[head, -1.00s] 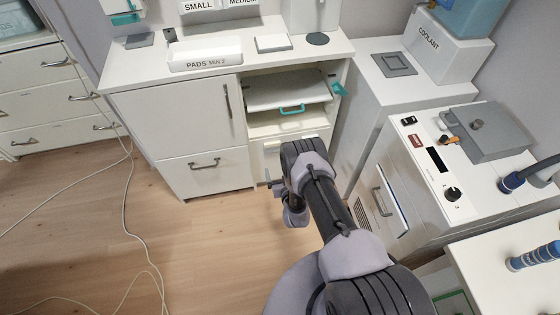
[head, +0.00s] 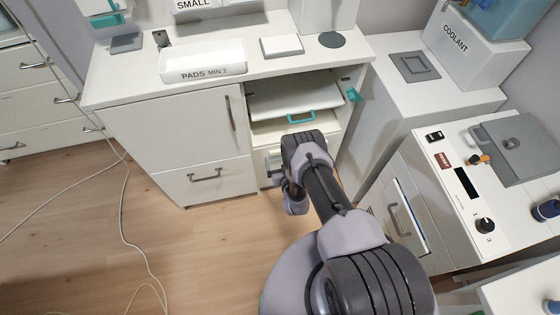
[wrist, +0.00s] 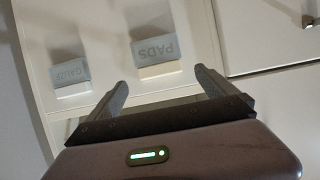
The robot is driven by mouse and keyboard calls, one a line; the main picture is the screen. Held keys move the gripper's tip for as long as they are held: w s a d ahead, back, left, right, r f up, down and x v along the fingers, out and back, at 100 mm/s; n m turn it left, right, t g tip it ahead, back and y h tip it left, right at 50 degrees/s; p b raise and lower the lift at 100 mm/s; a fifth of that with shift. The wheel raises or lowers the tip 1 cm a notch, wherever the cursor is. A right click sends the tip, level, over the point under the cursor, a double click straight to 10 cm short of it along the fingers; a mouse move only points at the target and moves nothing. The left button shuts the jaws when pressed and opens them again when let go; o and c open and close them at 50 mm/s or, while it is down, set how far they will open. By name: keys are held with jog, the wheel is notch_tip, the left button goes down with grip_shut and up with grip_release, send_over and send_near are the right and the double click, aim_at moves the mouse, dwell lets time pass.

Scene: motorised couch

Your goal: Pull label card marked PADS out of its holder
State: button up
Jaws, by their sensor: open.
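The grey PADS label card (wrist: 156,48) shows in the wrist view, its lettering appearing upside down. It sits in a cream holder (wrist: 159,70) on a pale cabinet front. My gripper (wrist: 163,84) is open, with its two fingers spread on either side of the holder's line. The fingers look short of the card and nothing is between them. In the head view my gripper (head: 277,167) is low at the cabinet's right-hand opening. The card is hidden there.
A GAUZE card (wrist: 69,73) in its own holder is left of PADS in the wrist view. A shelf with a teal handle (head: 301,117) lies above my gripper. A white PADS MIN 2 tray (head: 203,63) stands on the counter. A grey-topped machine (head: 465,190) stands right.

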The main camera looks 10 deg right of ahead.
jog(key=shift+b+x, duration=0.45)
jog(key=shift+x, duration=1)
jog(key=shift+r, duration=0.1)
jog(key=c, duration=1.4)
jog(key=shift+r+p, duration=2.85)
jog(key=shift+r, duration=0.15)
jog(key=shift+c, duration=0.2)
notch_tip(320, 180, up, 7)
jog(key=p, duration=0.6)
